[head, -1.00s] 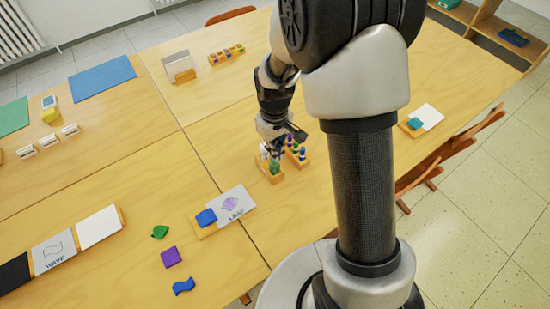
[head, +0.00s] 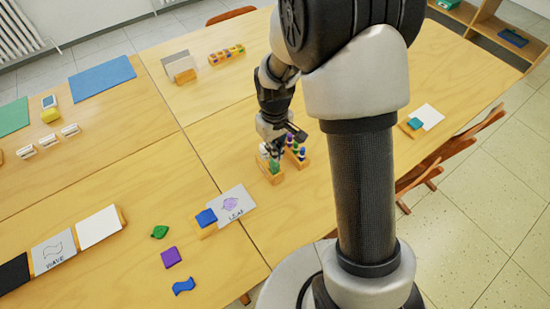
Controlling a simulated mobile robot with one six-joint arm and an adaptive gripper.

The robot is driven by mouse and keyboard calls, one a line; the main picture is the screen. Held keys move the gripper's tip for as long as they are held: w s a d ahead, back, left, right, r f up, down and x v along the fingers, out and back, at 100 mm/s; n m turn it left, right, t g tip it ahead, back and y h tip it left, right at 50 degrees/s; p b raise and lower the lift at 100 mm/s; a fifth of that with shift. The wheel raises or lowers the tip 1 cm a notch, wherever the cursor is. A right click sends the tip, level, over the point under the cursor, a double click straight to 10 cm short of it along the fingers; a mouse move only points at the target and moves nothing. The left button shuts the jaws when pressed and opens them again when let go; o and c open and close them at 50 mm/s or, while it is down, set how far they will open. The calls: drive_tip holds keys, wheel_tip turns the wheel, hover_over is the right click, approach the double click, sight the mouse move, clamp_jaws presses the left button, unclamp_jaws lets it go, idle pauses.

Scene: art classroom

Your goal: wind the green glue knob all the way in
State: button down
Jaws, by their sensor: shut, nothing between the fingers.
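The green glue knob (head: 274,167) stands at the near end of a small wooden rack (head: 271,178) in the middle of the table. My gripper (head: 276,158) points down right over the rack, just above or behind the green knob. The gripper is shut with nothing held. It partly hides the rack, and I cannot tell whether the fingertips touch the knob. How far the knob is wound in is too small to tell.
A second wooden rack (head: 299,158) with blue, green and purple tops stands close on the right. The table between is bare.

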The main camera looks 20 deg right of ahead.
drive_tip(key=shift+f+b, duration=0.7)
drive_tip(key=shift+f, duration=0.35)
drive_tip(key=shift+r, duration=0.25)
drive_tip(key=shift+r+p, duration=0.35)
drive_tip(key=shift+p, duration=0.15)
drive_tip(key=c, duration=2.3)
unclamp_jaws()
drive_tip(key=o, duration=1.7)
